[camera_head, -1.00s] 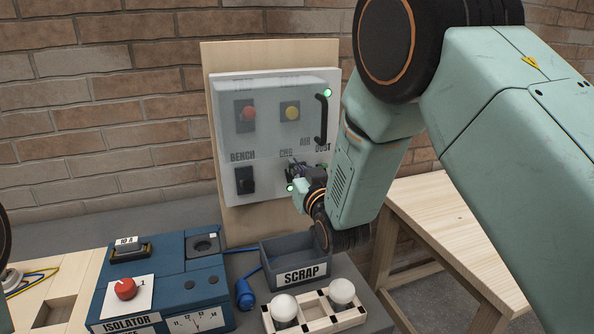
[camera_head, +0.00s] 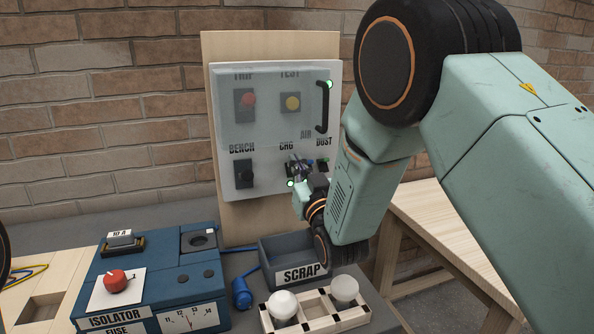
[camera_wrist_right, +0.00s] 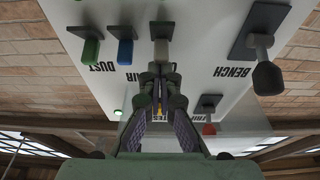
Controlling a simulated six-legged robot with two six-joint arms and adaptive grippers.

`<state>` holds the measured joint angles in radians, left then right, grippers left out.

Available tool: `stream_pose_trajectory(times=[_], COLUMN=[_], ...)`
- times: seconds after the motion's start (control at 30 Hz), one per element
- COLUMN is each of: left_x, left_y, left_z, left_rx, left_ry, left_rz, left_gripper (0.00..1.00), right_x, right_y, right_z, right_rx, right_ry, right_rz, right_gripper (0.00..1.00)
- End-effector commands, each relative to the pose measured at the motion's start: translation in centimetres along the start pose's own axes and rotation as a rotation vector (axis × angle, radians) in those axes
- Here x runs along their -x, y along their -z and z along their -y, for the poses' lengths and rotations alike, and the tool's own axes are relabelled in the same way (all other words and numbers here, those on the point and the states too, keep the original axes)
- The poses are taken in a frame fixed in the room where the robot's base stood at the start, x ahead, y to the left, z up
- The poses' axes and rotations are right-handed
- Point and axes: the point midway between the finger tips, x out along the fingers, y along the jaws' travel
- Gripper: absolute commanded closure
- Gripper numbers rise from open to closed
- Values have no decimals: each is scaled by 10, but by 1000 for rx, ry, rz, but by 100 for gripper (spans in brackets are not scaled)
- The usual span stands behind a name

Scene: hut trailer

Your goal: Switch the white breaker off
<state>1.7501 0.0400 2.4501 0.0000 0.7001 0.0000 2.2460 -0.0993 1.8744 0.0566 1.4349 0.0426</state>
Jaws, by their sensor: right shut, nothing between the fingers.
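The white breaker (camera_wrist_right: 161,48) shows in the right wrist view as a pale lever on a dark plate, beside the blue one. In the head view it is hidden behind my right gripper. My right gripper (camera_head: 296,163) is shut and empty at the lower middle of the white panel (camera_head: 270,192), under the label CHG. In the right wrist view its fingertips (camera_wrist_right: 158,72) are close together just below the pale lever. I cannot tell whether they touch it. My left gripper is not in view.
A blue breaker (camera_wrist_right: 125,50) and a green breaker (camera_wrist_right: 91,50) sit beside the white one. A black BENCH switch (camera_head: 244,173) is further left in the head view. A see-through cover with a black handle (camera_head: 321,112) spans the upper panel. A scrap bin (camera_head: 270,250) stands below.

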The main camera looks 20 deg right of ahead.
Motion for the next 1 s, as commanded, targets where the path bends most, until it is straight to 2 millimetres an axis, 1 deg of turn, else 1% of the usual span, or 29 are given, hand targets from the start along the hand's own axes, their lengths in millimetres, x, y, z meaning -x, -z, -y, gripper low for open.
stream_pose_trajectory(times=[0.03, 0.1, 0.23, 0.3, 0.4, 0.57, 0.67, 0.9, 1.0], left_x=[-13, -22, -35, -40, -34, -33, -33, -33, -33], left_y=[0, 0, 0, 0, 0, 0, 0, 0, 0], left_z=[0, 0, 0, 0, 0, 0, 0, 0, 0], left_rx=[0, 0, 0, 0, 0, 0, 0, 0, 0], left_ry=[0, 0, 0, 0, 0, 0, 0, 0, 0], left_rz=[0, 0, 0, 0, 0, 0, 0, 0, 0], left_gripper=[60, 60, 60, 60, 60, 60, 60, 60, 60], right_x=[2, 2, 2, 2, 1, 3, 12, 51, 64], right_y=[-8, -10, -13, -13, -9, -9, -11, -16, -18], right_z=[0, 0, 0, 0, 0, 0, 0, 0, 0], right_rx=[0, 0, 0, 0, 0, 0, 0, 1, 1], right_ry=[-1, -1, -1, -1, -1, 0, 0, -1, -1], right_rz=[-23, -62, -134, -130, -127, -126, -124, -123, -123], right_gripper=[100, 100, 100, 100, 100, 100, 100, 100, 100])
